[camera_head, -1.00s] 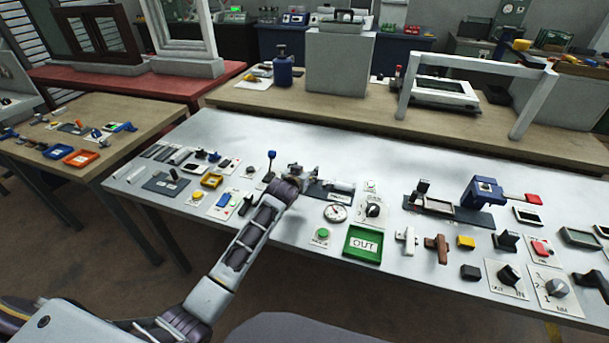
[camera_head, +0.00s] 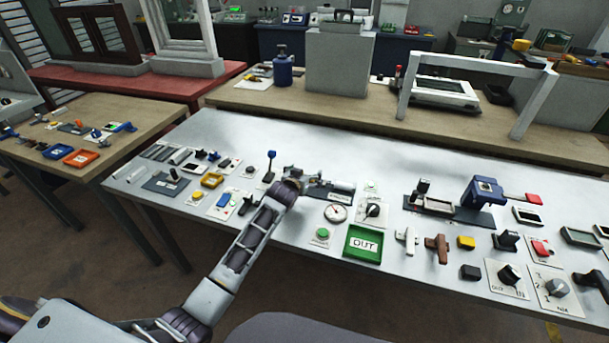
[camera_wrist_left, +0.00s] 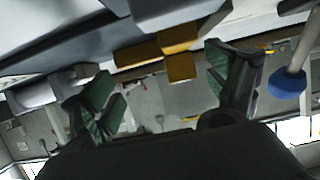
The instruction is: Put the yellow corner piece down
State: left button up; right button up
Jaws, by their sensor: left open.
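In the left wrist view the yellow corner piece (camera_wrist_left: 181,67) shows as an angled yellow block beyond and between my fingertips. It lies against grey parts at the top of that view, and a gap shows between it and each finger. My left gripper (camera_wrist_left: 163,88) has its two green-padded fingers spread wide. In the head view my left gripper (camera_head: 292,182) is at the back middle of the white table, beside a grey fixture (camera_head: 328,189). The corner piece cannot be made out there. My right gripper is not in view.
A blue-knobbed lever (camera_head: 271,156) stands just left of the gripper; its knob (camera_wrist_left: 287,83) is close to one finger in the wrist view. A gauge (camera_head: 335,213), green OUT tray (camera_head: 362,244) and switches lie to the right. The table's back strip is clear.

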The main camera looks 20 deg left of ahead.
pick_arm(q)
jog(key=shift+r, duration=0.2)
jog(key=shift+v, duration=1.35)
jog(key=shift+p+v, duration=0.3)
jog(key=shift+v, duration=1.25)
jog(key=v, duration=0.3)
jog(key=shift+s, duration=0.1)
jog(key=shift+v, duration=0.8)
jog(key=shift+s+r, duration=0.25)
jog(key=shift+s, duration=0.4)
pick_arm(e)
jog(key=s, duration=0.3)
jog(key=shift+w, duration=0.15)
